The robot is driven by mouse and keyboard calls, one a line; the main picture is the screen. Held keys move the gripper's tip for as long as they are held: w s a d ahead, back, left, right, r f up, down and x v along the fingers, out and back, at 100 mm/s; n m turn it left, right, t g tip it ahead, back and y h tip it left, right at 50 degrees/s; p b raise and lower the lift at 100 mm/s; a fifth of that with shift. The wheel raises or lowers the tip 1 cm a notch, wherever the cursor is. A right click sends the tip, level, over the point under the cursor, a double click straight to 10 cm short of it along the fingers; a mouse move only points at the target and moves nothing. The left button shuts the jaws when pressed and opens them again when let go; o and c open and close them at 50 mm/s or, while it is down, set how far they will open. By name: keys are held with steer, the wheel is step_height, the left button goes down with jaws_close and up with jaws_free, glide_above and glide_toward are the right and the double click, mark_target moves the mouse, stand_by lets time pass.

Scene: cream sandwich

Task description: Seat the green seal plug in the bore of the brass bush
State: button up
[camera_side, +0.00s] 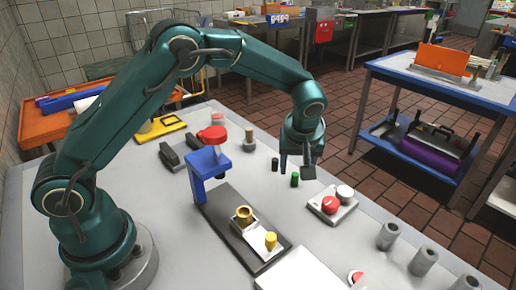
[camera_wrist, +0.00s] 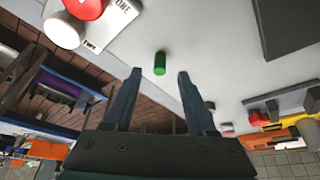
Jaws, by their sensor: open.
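The green seal plug (camera_side: 294,180) stands upright on the grey bench, a small green cylinder. In the wrist view the plug (camera_wrist: 160,64) shows just beyond the fingertips, in line with the gap between them. My gripper (camera_side: 298,169) is open and empty, pointing down close to the plug; its two spread fingers also show in the wrist view (camera_wrist: 157,75). The brass bush (camera_side: 244,215) sits on a dark base plate (camera_side: 222,207), left of and nearer the camera than the plug. Its bore faces up; its inside is too small to make out.
A blue stand (camera_side: 205,168) with a red top rises behind the bush. A yellow plug (camera_side: 270,240) is in front of it.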

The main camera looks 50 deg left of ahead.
steer(key=shift+x, duration=1.15)
steer(key=shift+c, duration=0.4)
jaws_close()
steer(key=shift+r, duration=0.1)
